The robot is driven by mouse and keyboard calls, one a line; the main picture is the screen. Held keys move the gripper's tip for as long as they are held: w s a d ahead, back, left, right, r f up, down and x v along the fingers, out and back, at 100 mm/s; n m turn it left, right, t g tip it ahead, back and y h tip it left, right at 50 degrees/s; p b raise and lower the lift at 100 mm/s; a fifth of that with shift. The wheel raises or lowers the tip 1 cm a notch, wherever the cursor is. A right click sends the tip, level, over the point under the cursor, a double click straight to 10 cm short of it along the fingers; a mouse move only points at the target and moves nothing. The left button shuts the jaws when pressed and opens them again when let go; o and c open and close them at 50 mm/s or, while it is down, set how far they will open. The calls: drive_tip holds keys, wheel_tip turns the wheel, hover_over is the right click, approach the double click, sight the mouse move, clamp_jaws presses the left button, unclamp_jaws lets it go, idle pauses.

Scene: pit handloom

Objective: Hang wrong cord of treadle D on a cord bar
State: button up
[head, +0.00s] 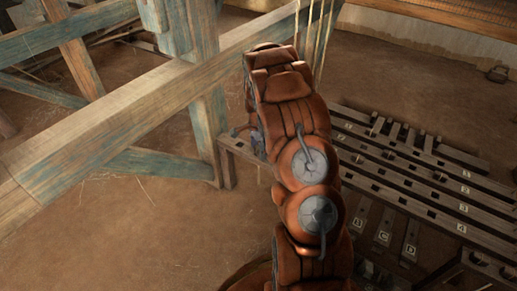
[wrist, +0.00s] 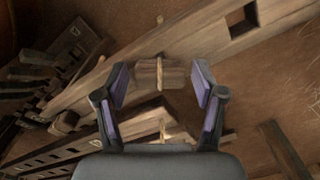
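My gripper (wrist: 159,72) is open in the wrist view, its two purple-padded fingers spread apart. Between the fingertips is a short wooden piece (wrist: 174,78) with a pale cord (wrist: 160,72) across it; I cannot tell whether anything touches. A second pale cord piece (wrist: 162,129) shows lower, between the fingers. In the head view my arm hides most of the gripper. The treadle marked D (head: 410,250) lies at the lower right, beside the one marked C (head: 383,236). Numbered slotted bars (head: 420,190) lie behind them. I cannot tell which cord belongs to treadle D.
A heavy beam (head: 100,130) of the loom frame crosses the left, with a post (head: 205,100) beside my arm. Several pale cords (head: 315,35) hang at the top. A low wooden ledge (head: 240,148) is by the gripper. Earth floor (head: 120,240) at the lower left is clear.

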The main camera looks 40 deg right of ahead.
sight(258, 148)
drive_tip(key=shift+o, duration=0.5)
drive_tip(key=shift+r, duration=0.1)
wheel_tip(258, 148, up, 12)
drive_tip(key=shift+a, duration=0.1)
